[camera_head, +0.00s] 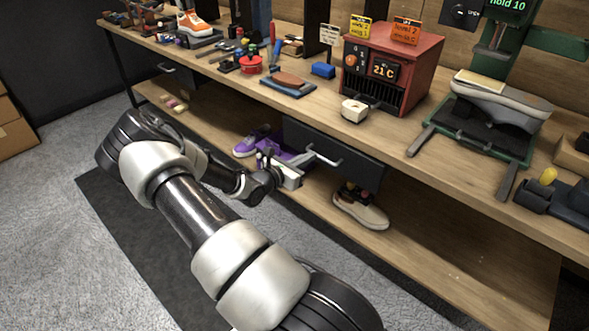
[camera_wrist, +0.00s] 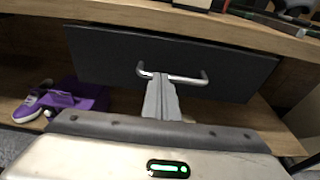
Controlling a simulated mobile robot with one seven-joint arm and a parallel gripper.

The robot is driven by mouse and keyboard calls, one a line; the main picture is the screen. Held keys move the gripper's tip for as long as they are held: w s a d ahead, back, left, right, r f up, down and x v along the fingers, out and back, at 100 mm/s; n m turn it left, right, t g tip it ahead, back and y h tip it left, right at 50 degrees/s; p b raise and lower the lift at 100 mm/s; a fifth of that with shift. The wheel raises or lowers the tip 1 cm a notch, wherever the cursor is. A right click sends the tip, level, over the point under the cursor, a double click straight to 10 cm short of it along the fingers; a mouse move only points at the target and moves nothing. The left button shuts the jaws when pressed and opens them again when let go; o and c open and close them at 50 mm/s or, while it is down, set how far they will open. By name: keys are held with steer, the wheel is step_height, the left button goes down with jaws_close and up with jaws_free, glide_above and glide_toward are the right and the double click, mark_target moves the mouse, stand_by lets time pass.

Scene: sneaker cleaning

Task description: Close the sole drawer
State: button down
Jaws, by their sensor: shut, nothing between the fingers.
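A dark drawer front (camera_head: 358,162) with a bar handle (camera_head: 325,157) hangs under the workbench edge. In the wrist view the same drawer front (camera_wrist: 105,62) fills the upper middle, with its metal handle (camera_wrist: 190,79) in the centre. The front sits close under the tabletop; I cannot tell whether a small gap remains behind it. The drawer's inside is hidden. My gripper (camera_head: 302,160) is in front of the drawer, at the handle's left part. In the wrist view the fingers (camera_wrist: 160,80) are together and empty, with their tips at the handle; contact is unclear.
The workbench top (camera_head: 300,100) above holds a red heater box (camera_head: 420,65) and a small white block (camera_head: 354,110). Another dark drawer (camera_head: 178,72) is farther left.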

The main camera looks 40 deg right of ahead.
steer(key=shift+w+d+r, duration=0.1)
steer(key=shift+d+r, duration=0.05)
steer(key=shift+d, duration=1.05)
steer(key=shift+d+r, duration=0.1)
steer(key=shift+w+a+r, duration=0.1)
steer(key=shift+a, duration=0.2)
steer(key=p+v, duration=0.2)
steer(key=v, duration=1.2)
steer(key=shift+f+p, duration=0.3)
steer(key=shift+p, duration=0.1)
